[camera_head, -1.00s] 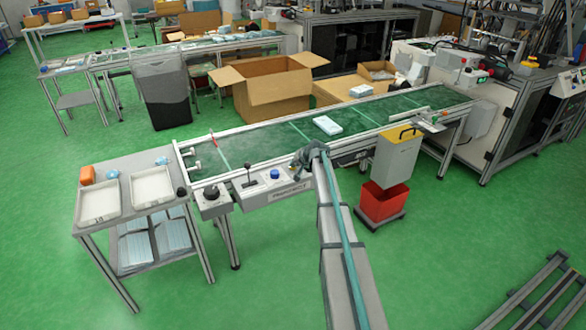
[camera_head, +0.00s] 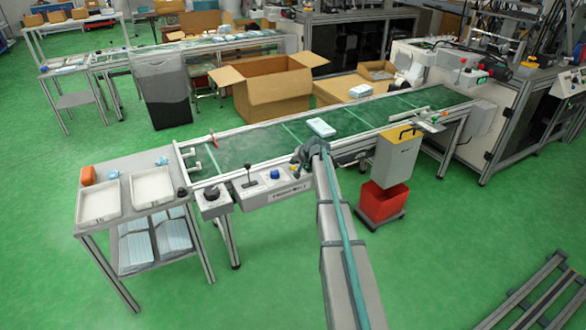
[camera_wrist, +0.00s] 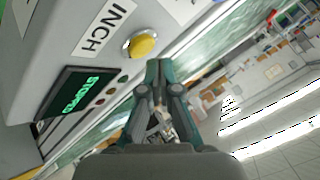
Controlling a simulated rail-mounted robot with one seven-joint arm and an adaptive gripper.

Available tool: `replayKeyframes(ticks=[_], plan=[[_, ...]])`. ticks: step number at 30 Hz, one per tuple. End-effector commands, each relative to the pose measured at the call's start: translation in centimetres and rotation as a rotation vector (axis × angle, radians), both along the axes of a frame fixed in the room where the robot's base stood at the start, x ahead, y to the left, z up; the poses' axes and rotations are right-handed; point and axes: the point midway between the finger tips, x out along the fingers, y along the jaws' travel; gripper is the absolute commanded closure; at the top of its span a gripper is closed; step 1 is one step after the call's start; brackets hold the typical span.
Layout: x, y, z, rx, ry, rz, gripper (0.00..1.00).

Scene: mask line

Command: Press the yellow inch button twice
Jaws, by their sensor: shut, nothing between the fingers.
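The yellow inch button (camera_wrist: 143,45) shows in the wrist view as a round dome on a grey panel, beside a white label (camera_wrist: 103,28) reading "INCH". My gripper (camera_wrist: 163,66) is shut and empty, its fingertips just to the lower right of the button in the picture. There seems to be a small gap between them; contact cannot be made out. A dark display (camera_wrist: 78,95) with green letters starting "STOP" lies to the left. In the head view my gripper (camera_head: 311,152) is at the conveyor's near side, and I cannot make out the yellow button there.
A white-blue pack (camera_head: 320,127) lies on the green conveyor belt (camera_head: 262,146). A control box (camera_head: 272,191) with a blue knob (camera_head: 275,174) and a black lever stands left of my gripper. A yellow-grey container (camera_head: 397,158) and a red bin (camera_head: 383,203) stand to the right.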

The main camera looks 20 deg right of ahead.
Motion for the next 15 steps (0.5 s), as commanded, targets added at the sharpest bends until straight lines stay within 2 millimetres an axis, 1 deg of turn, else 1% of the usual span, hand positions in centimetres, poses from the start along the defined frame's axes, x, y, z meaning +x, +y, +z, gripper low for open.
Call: replayKeyframes(ticks=[5,15], plan=[[0.0,0.0,1.1,0.000,-0.001,-0.001,1.00],[0.0,0.0,4.1,0.000,-0.001,-0.001,1.00]])
